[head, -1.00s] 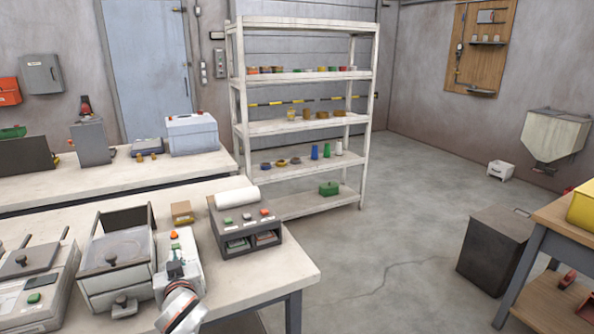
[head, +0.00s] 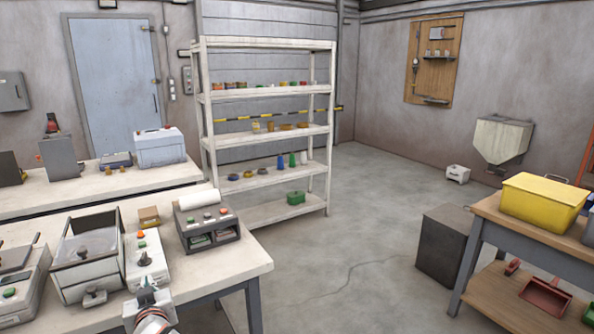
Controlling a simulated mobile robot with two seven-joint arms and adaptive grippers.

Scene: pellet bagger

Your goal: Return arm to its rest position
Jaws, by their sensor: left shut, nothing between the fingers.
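My left gripper (head: 146,288) shows small at the lower left of the head view, at the end of a white and grey wrist with a red ring. Its fingers are shut and empty. It is in front of a narrow white device (head: 147,268) with an orange and a green button and a dark knob, near the front edge of the workbench (head: 235,262). The picture does not settle the gap between the fingers and the device. My right gripper is not in view.
Left of the device stands an open-topped metal box (head: 88,270). Right of it are a small cardboard box (head: 149,217) and a grey control box (head: 207,232). A shelf rack (head: 265,215) stands behind. A table with a yellow bin (head: 543,203) is at right.

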